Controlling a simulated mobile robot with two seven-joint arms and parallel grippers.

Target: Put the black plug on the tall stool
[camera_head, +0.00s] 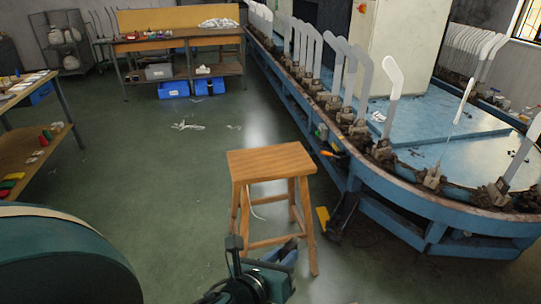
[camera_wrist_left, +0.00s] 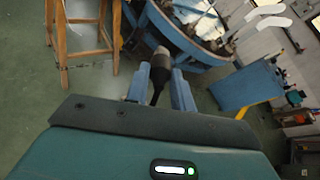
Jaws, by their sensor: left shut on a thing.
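The tall stool (camera_head: 270,162) is wooden, with a bare square top, and stands upright in the middle of the head view. Its legs also show at the upper left of the left wrist view (camera_wrist_left: 62,35). My left gripper (camera_head: 284,252) is low, in front of the stool's legs and below its seat in the head view. In the left wrist view its blue fingers are shut on the black plug (camera_wrist_left: 158,76), a dark piece with a thin end towards the palm. In the head view I cannot make out the plug. My right gripper is not in view.
A long blue bench (camera_head: 400,204) with upright white sock boards (camera_head: 392,78) curves along the right, close to the stool. A yellow piece (camera_head: 322,219) is near its base. A workbench (camera_head: 180,40) stands at the back, shelves (camera_head: 35,150) at the left. Floor left of the stool is clear.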

